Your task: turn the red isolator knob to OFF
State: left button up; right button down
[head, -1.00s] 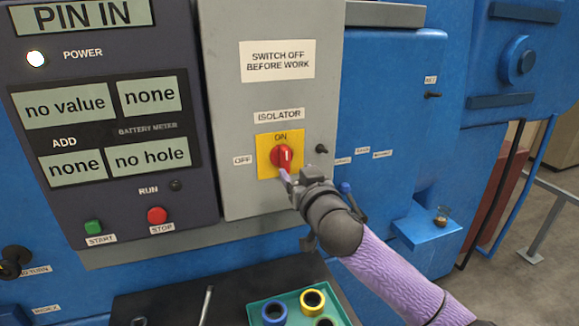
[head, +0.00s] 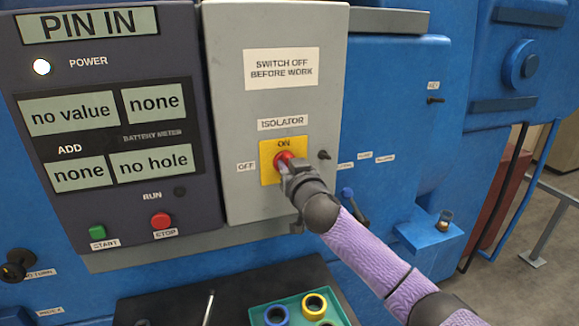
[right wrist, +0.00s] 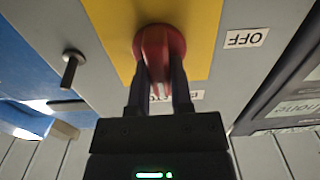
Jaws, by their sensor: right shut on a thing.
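The red isolator knob (head: 285,158) sits on a yellow plate (head: 268,175) on the grey cabinet (head: 240,110). The label ON is above it and the label OFF (head: 246,167) is to its left. My right gripper (head: 287,166) is at the knob and hides its lower part in the head view. In the right wrist view, the two fingers of the right gripper (right wrist: 160,88) are on either side of the knob (right wrist: 158,50), shut on it. The knob's pointer direction is hard to tell now. My left gripper is not in view.
A small dark latch (head: 323,155) sticks out right of the yellow plate. The dark control panel (head: 190,120) with a lit POWER lamp (head: 41,67) is on the left. A teal tray (head: 258,298) with coloured rings stands below.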

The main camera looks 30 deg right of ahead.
dwell(0.4)
jog(key=n+p, duration=0.1)
jog(key=n, duration=0.4)
jog(key=shift+a, duration=0.1)
jog(key=n+p, duration=0.1)
jog(key=n, duration=0.3)
jog(key=shift+a+p, duration=0.1)
jog(key=shift+p, duration=0.25)
jog(key=n+p, duration=0.1)
jog(key=n, duration=0.4)
jog(key=shift+f, duration=0.15)
jog(key=shift+f+n+p, duration=0.15)
jog(key=shift+n+p, duration=0.15)
jog(key=shift+n, duration=1.7)
jog(key=c, duration=0.5)
grip_release()
jog(key=shift+w+a, duration=0.1)
